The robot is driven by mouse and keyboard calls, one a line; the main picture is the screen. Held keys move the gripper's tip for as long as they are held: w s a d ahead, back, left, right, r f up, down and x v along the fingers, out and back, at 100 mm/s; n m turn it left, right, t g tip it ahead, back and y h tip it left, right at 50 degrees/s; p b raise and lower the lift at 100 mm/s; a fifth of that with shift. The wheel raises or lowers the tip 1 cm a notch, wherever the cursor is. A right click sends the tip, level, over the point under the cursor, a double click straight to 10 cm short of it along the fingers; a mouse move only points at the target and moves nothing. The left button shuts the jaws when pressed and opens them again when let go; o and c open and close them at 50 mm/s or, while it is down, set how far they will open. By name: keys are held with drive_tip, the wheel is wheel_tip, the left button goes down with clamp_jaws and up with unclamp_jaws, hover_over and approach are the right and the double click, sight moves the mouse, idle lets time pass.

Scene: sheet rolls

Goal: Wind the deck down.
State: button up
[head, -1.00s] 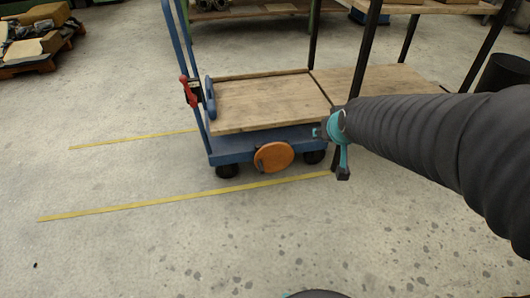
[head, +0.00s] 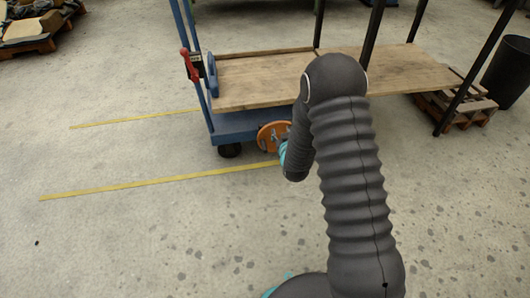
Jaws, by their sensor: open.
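A blue wheeled cart (head: 232,127) carries a wooden deck (head: 265,82). An orange round hand wheel (head: 266,133) is on the cart's front side, below the deck; its right part is hidden by my gripper and arm. A red-handled lever (head: 188,66) sits on the upright frame at the cart's left. My gripper (head: 280,143) is at the right part of the orange wheel, largely hidden behind my own arm. It is open. Whether it touches the wheel I cannot tell.
A shelf with a wooden board (head: 405,70) on dark posts adjoins the deck at the right. A pallet (head: 460,105) and a black bin (head: 506,72) stand at far right. Yellow floor lines (head: 150,181) run along the left. The front floor is clear.

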wheel_tip(320, 180, down, 10)
drive_tip(key=s+a+t, duration=0.2)
drive_tip(key=n+y+b, duration=0.1)
drive_tip(key=y, duration=0.1)
approach(265, 150)
drive_tip(key=shift+t, duration=0.4)
drive_tip(key=x, duration=0.3)
drive_tip(key=f+b+x, duration=0.1)
drive_tip(key=x, duration=0.6)
drive_tip(key=shift+w+a+f, duration=0.1)
drive_tip(key=shift+w+f, duration=0.25)
drive_tip(key=shift+f, duration=0.05)
drive_tip(key=shift+c, duration=0.2)
clamp_jaws()
